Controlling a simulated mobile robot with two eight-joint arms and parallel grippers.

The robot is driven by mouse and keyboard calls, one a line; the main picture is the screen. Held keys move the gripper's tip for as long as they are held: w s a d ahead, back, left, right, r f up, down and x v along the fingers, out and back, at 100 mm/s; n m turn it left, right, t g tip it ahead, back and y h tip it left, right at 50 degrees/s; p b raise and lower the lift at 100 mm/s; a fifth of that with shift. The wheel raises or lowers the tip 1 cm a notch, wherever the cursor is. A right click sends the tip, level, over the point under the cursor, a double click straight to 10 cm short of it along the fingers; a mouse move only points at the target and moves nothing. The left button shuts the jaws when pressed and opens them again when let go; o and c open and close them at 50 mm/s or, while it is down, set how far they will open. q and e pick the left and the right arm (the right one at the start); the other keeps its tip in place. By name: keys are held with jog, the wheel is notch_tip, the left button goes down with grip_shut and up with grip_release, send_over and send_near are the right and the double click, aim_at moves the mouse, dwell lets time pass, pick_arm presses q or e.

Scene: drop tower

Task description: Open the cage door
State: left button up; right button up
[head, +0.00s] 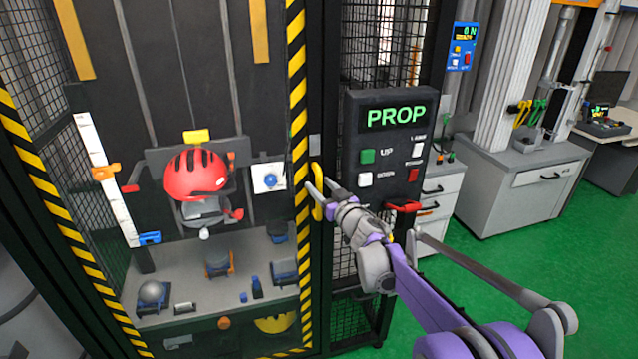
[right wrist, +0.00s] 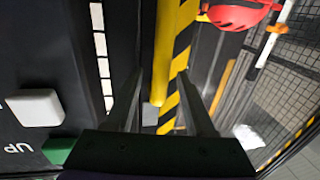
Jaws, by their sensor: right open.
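The cage door has a clear panel edged by a yellow-and-black striped frame (head: 298,90) and appears closed. Its yellow vertical handle (head: 318,188) is on the door's right side. My right gripper (head: 320,190) is open at the handle. In the right wrist view the handle (right wrist: 163,62) runs down between the two spread fingers (right wrist: 160,92), with the striped edge (right wrist: 184,45) behind it. I cannot tell whether either finger touches the handle. My left gripper is not in view.
A control panel (head: 393,165) reading PROP is right of the handle, with a red lever (head: 403,206) below it. Behind the door are a red helmet (head: 196,176) and a bench (head: 190,312) with several small fixtures. Green floor (head: 430,280) is open at right.

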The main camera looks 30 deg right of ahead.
jog(key=shift+w, duration=0.6)
grip_shut()
dwell(1.1)
